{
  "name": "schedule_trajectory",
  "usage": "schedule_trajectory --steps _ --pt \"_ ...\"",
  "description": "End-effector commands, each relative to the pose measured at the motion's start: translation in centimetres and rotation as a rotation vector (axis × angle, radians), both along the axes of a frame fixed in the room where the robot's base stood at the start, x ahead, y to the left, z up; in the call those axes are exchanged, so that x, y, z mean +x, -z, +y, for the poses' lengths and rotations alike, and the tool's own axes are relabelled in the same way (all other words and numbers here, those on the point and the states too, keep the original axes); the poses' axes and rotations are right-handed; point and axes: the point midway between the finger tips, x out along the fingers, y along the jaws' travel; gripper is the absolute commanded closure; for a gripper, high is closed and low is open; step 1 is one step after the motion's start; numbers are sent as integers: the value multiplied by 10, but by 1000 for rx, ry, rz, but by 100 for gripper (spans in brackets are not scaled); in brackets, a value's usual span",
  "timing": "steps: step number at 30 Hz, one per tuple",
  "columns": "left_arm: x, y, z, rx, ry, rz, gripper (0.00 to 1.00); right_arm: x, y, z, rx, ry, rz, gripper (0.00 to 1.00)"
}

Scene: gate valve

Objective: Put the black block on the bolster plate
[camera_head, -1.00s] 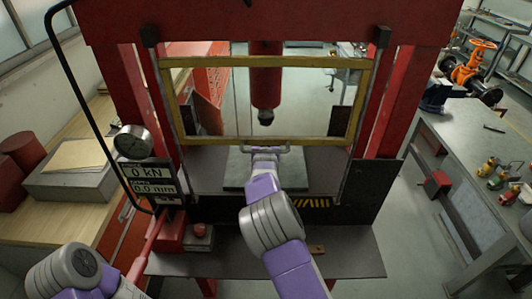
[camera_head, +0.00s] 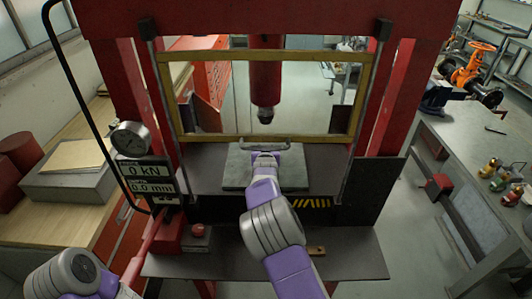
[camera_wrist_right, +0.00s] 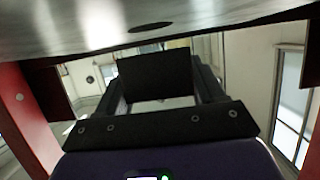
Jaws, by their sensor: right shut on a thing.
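The black block (camera_wrist_right: 155,75) is between the two dark fingers of my right gripper (camera_wrist_right: 160,82) in the right wrist view, and the gripper is shut on it. In the head view my right arm reaches into the red press, and its wrist (camera_head: 264,165) is over the grey-green bolster plate (camera_head: 236,172). The block is hidden from the head view by my wrist. A grey metal surface (camera_wrist_right: 70,42) lies close along the top of the wrist view; whether the block touches it, I cannot tell. My left arm shows at the lower left, without its gripper.
The red ram (camera_head: 265,80) hangs above the plate. A yellow-framed guard (camera_head: 200,139) with a handle (camera_head: 246,147) stands across the press opening. A gauge (camera_head: 131,138) and a display reading 0 kN (camera_head: 142,172) are left. A workbench (camera_head: 465,150) stands right.

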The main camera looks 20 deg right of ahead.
Motion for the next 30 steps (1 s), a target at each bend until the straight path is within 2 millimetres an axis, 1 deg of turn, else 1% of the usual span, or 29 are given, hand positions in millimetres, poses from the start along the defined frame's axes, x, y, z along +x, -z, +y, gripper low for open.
schedule_trajectory --steps 1,2,6,16,19,21,24,30 --pt "0 1 0 0 0 0 57 -3 15 1 0 0 29 100" --pt "0 1 0 0 0 0 57 -5 19 1 1 0 39 27" --pt "0 1 0 0 0 0 57 -5 20 1 3 1 42 6" --pt "0 -1 0 0 0 0 57 -5 19 1 2 0 42 6" --pt "0 -7 0 0 0 0 57 -5 11 1 2 0 42 6" --pt "0 -14 0 0 0 0 57 -5 3 1 2 0 41 6" --pt "0 -6 0 0 0 0 57 -20 -2 7 2 -2 35 6" --pt "0 -1 0 0 0 0 57 -53 -20 17 3 -2 27 6"
